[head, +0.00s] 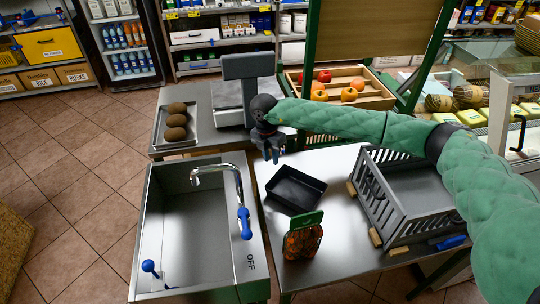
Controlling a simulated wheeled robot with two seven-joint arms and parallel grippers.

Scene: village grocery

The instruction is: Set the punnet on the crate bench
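The punnet appears to be the black, open, empty tray (295,189) in the head view. It lies upright on the bare left part of a steel bench (338,188), next to the sink. The bench also carries a grey slatted crate (392,225), so it looks like the crate bench. My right arm reaches in from the right over the crate. My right gripper (273,155) points down just behind the punnet's far left corner and looks apart from it. Its fingers are small and dark, so their opening is unclear. My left gripper is out of view.
A net bag of orange produce (302,238) stands in front of the punnet. A sink (195,225) with a tall tap (240,195) is on the left. Behind are a scale (247,85), a tray of brown fruit (176,122) and a wooden fruit crate (372,100).

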